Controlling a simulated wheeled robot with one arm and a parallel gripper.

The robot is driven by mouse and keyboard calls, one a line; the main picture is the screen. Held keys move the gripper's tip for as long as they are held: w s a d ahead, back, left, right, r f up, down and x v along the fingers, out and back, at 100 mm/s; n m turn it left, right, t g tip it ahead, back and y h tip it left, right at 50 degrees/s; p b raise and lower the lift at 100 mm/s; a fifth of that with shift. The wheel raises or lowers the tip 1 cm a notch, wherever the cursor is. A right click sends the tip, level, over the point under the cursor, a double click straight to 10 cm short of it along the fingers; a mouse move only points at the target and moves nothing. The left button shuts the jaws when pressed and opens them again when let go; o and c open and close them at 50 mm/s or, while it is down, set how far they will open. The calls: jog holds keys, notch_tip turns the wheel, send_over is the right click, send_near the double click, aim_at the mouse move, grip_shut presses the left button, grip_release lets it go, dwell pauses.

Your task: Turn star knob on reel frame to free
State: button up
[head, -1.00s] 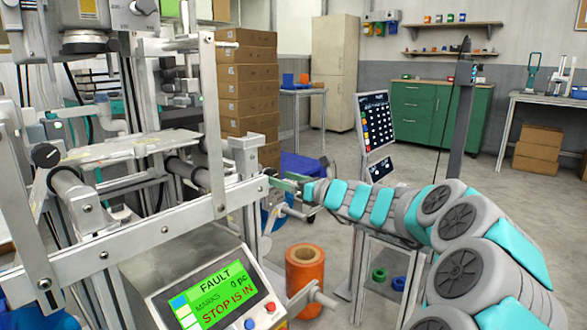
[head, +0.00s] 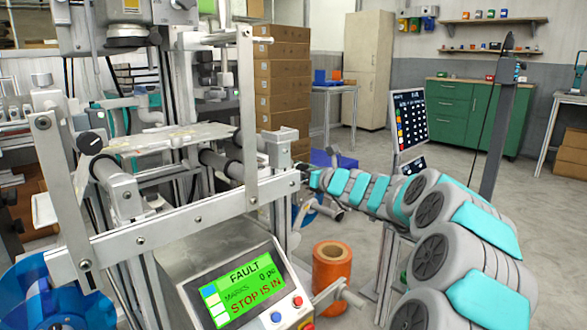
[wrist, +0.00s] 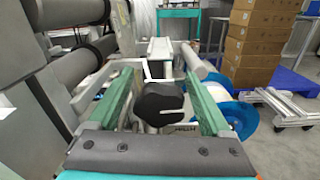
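In the wrist view a black star knob (wrist: 158,103) sits between the two green fingers of my gripper (wrist: 158,92). The gripper is open, with a gap visible on each side of the knob. A small label (wrist: 186,130) with dark lettering lies just below and right of the knob. Metal bars of the reel frame (wrist: 160,50) run away behind it. In the head view my gripper is mostly hidden behind the metal machine frame (head: 190,220), and I cannot make out the star knob there.
A blue reel (wrist: 235,112) is close to the right finger in the wrist view. Grey rollers (wrist: 75,75) stand at left. In the head view, an orange roll (head: 331,268) is on the floor below my arm, and a panel on a stand (head: 408,118) is behind it.

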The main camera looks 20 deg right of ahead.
grip_shut()
jog(key=n+b, duration=0.2)
jog(key=n, duration=0.2)
jog(key=shift+n, duration=0.3)
dwell(0.3)
jog(key=shift+o, duration=0.5)
grip_release()
jog(key=shift+s, duration=0.1)
jog(key=v, duration=0.7)
jog(key=shift+s+d, duration=0.15)
jog(key=shift+s, duration=0.15)
